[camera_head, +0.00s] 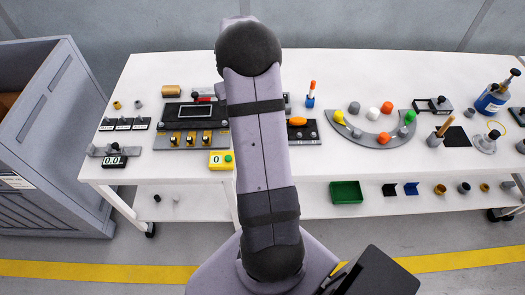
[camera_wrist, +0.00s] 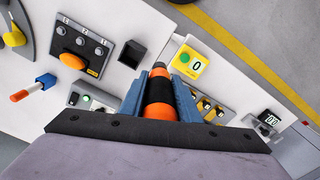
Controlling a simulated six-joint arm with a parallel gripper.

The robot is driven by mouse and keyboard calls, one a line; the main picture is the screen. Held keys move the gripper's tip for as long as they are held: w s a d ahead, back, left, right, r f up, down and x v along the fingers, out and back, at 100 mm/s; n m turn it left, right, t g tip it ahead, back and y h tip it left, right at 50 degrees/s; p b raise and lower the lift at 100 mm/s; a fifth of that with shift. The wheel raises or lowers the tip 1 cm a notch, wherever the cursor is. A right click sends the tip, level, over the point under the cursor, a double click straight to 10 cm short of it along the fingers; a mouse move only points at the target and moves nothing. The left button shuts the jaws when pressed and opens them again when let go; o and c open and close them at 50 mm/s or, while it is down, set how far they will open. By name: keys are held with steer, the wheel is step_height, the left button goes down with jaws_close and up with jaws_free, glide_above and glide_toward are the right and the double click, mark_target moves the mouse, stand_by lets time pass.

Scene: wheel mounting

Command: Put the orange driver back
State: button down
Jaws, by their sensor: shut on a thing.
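The orange driver (camera_wrist: 160,92), a black and orange cylinder, is in my gripper (camera_wrist: 161,77). The two blue fingers are shut on its sides, and its narrow dark end points away from the wrist camera. A black square open-topped holder (camera_wrist: 132,54) stands on the white table, up and left of the driver in the wrist view. The driver is apart from this holder in the picture; its height over the table is hard to tell. In the head view my arm hides the gripper, the driver and the holder.
A yellow counter box with a green button (camera_wrist: 190,61) is close right of the driver. A panel with an orange knob (camera_wrist: 75,55) lies left of the holder. A blue, white and orange tool (camera_wrist: 33,88) is further left. The white table (camera_head: 150,75) carries several other fixtures.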

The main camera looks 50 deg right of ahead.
steer(key=s+d+m, duration=0.1)
steer(key=s+d, duration=0.2)
steer(key=d, duration=0.4)
step_height(320, 180, down, 10)
steer(key=p, duration=0.2)
steer(key=shift+a+f+p, duration=0.2)
steer(key=shift+p, duration=0.15)
steer(key=shift+f, duration=0.15)
steer(key=c, duration=1.3)
jaws_free()
steer(key=shift+c, duration=0.2)
steer(key=shift+s, duration=0.1)
steer(key=shift+r, duration=0.25)
step_height(320, 180, up, 12)
steer(key=b, duration=0.4)
steer(key=shift+a+f, duration=0.1)
steer(key=shift+a, duration=0.05)
